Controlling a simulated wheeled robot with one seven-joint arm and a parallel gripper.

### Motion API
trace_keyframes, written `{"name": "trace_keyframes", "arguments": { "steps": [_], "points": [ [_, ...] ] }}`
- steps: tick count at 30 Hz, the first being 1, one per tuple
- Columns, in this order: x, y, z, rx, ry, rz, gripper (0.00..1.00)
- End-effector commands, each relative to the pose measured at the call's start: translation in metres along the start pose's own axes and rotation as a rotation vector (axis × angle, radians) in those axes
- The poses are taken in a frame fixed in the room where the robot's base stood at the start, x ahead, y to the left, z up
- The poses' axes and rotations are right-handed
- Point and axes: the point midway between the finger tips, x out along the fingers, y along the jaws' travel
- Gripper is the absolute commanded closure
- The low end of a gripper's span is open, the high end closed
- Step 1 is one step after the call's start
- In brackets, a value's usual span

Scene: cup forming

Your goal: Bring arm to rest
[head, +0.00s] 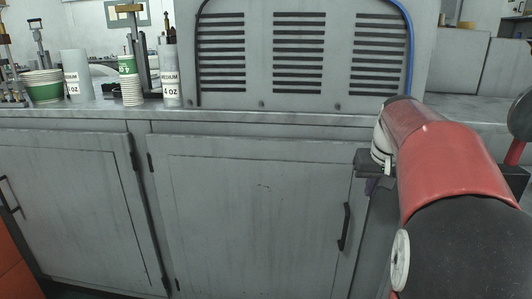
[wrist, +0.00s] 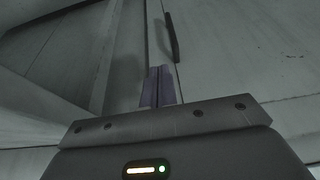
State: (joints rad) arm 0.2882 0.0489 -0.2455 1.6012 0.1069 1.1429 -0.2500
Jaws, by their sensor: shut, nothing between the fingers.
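My gripper (wrist: 158,72) shows in the wrist view with its two purple-grey fingers together and nothing between them. It points at grey cabinet fronts with a dark handle. In the head view my red and black arm reaches in from the right, and the gripper (head: 372,186) is partly hidden by it. The gripper is in front of the cabinet, just below the counter edge, and apart from the cups.
The grey counter (head: 120,108) runs across the head view above cabinet doors (head: 245,215) with dark handles. Stacked cups (head: 43,88), a taller cup stack (head: 130,85) and cylinders (head: 172,75) stand at the left. A vented grey machine (head: 298,95) stands on the counter.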

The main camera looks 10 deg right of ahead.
Motion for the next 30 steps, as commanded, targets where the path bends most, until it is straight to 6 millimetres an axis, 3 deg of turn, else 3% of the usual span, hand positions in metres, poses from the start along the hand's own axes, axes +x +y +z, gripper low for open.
{"name": "trace_keyframes", "arguments": {
  "steps": [5,8,12,18,21,25,30],
  "points": [
    [-0.011,-0.029,0.026,-0.031,0.017,-0.029,1.0],
    [-0.021,-0.062,0.064,-0.069,0.036,-0.061,1.0],
    [-0.027,-0.107,0.135,-0.142,0.066,-0.098,1.0],
    [-0.017,-0.141,0.227,-0.234,0.104,-0.121,1.0],
    [-0.009,-0.147,0.257,-0.262,0.118,-0.122,1.0],
    [-0.003,-0.149,0.275,-0.281,0.129,-0.121,1.0],
    [-0.001,-0.149,0.278,-0.283,0.129,-0.12,1.0]
  ]
}}
